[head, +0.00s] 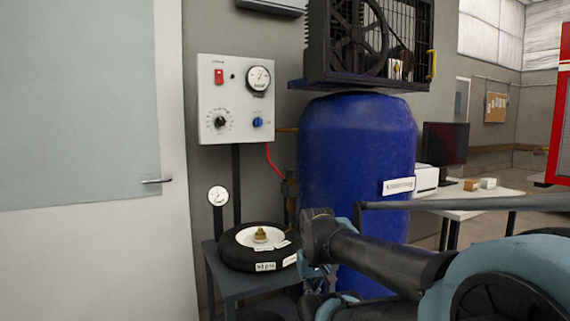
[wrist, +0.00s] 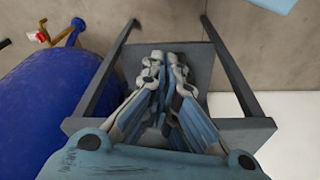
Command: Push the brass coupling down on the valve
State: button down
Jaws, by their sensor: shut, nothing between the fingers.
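The brass coupling (head: 261,234) stands upright at the centre of a white disc inside a black ring-shaped bumper (head: 237,258). The bumper lies on a grey stand (head: 225,270) in the head view. The valve under the coupling is too small to make out. My gripper (head: 308,268) is just right of the bumper and stand in the head view, partly hidden by my arm. In the wrist view my gripper (wrist: 166,62) has its fingers together with nothing between them. The coupling and bumper do not show in the wrist view.
A blue tank (head: 345,150) with a caged compressor (head: 365,40) stands behind my arm. A control panel (head: 236,98) and a gauge (head: 218,196) are behind the stand. In the wrist view a grey frame (wrist: 205,75) lies beyond my fingers, the blue tank (wrist: 45,110) at left.

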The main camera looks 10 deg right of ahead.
jog(key=shift+w, duration=0.2)
jog(key=w+r+n, duration=0.7)
jog(key=w+r, duration=0.4)
jog(key=r, duration=0.4)
jog(key=w+r+n+g, duration=0.1)
jog(key=w+r+n, duration=0.6)
jog(key=w+r, duration=0.5)
jog(key=w+a+r+n+g, duration=0.1)
jog(key=w+r+n, duration=0.6)
jog(key=r, duration=1.3)
jog(key=w, duration=0.4)
jog(key=shift+w, duration=0.25)
jog(key=shift+a, duration=0.1)
notch_tip(320, 180, down, 14)
jog(key=shift+r, duration=0.1)
